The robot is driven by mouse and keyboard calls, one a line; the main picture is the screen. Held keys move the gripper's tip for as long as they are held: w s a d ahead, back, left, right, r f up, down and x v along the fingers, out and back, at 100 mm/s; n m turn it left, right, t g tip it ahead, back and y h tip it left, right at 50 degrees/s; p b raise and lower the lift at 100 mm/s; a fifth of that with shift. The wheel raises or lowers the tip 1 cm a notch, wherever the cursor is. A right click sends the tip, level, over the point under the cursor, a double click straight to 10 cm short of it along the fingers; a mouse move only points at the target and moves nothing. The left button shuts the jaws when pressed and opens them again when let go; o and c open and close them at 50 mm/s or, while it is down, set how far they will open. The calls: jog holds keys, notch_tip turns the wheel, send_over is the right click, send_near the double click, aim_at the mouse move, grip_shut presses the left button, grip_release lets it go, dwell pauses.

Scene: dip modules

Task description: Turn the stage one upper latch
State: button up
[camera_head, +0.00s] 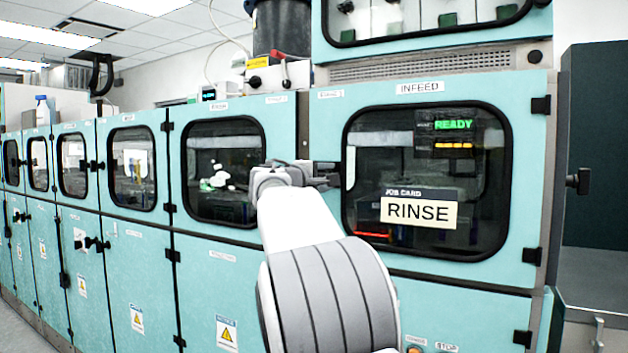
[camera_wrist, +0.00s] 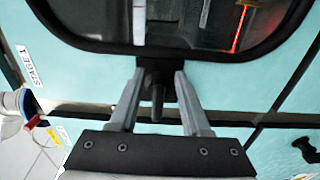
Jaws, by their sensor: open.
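The stage one upper latch (camera_wrist: 157,98) is a small black part beside the black rim of a door window, at a door seam in the wrist view. My gripper (camera_wrist: 160,74) has its two grey fingers spread, one on each side of the latch, with a gap visible between them. Whether either finger touches it cannot be told. In the head view my gripper (camera_head: 326,172) is at the left edge of the teal INFEED door (camera_head: 325,235), and the latch is mostly hidden there. A STAGE 1 label (camera_wrist: 31,65) shows in the wrist view.
The INFEED window shows a green READY display (camera_head: 453,125) and a RINSE job card (camera_head: 420,212). A black knob (camera_head: 579,181) sticks out at the cabinet's right side. More teal windowed doors (camera_head: 223,172) run left. A red-handled fitting (camera_head: 285,57) stands on top.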

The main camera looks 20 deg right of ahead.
jog(key=b+v, duration=0.1)
jog(key=v, duration=1.6)
jog(key=s+d+f+m+g+y, duration=0.35)
jog(key=s+f+y, duration=0.25)
jog(key=s+f, duration=0.9)
jog(key=s+a+f+m+g+y, duration=0.1)
jog(key=s+a+f+m+y, duration=0.1)
jog(key=s+a+f+y, duration=0.45)
jog(key=s+a+f+m+g+y, duration=0.15)
jog(key=s+a+f, duration=0.25)
jog(key=s+f, duration=0.55)
notch_tip(320, 180, up, 18)
jog(key=p, duration=1.8)
jog(key=shift+s+a+t+p, duration=0.2)
jog(key=shift+a+t+p, duration=0.1)
jog(key=shift+a, duration=0.05)
